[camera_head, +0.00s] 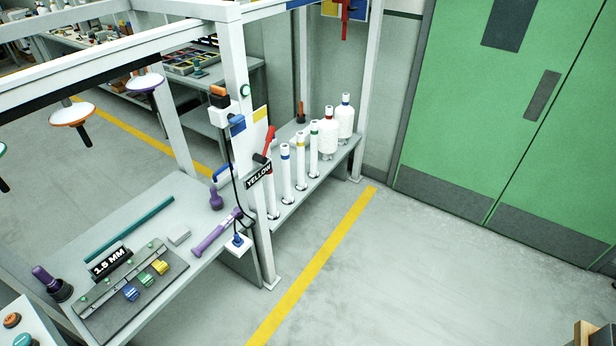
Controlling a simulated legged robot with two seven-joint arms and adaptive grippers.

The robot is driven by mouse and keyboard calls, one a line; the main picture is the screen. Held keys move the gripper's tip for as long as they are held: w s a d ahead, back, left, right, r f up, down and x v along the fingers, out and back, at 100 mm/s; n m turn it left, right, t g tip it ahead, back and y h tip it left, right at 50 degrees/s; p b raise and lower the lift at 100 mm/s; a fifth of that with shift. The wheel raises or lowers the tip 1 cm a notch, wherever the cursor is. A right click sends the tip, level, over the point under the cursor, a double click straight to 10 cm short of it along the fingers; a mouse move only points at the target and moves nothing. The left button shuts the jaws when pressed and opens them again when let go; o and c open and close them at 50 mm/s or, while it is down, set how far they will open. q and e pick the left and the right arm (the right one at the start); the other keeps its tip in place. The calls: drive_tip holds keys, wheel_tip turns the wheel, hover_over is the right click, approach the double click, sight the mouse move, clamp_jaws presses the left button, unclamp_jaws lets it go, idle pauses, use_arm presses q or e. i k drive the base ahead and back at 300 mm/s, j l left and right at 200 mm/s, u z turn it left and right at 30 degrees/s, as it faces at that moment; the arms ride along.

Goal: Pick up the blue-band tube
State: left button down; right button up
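The blue-band tube (287,178) is a slim white tube standing upright on a low grey shelf (318,188), with a blue ring near its top. It stands in a row of similar tubes, between a partly hidden tube (272,195) on its left and a yellow-band tube (300,168) on its right. A green-band tube (313,155) stands further along. A wider white bottle (345,122) at the far end also has a blue ring. Neither of my grippers is in view.
A white frame post (240,110) and a hanging "YELLOW" label (258,176) stand just left of the tubes. A workbench (140,210) with tools fills the left.

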sight(285, 155)
drive_tip(key=i+l, duration=0.6)
drive_tip(key=i, duration=0.15)
drive_tip(key=i+l, duration=0.6)
drive_tip(key=i, duration=0.15)
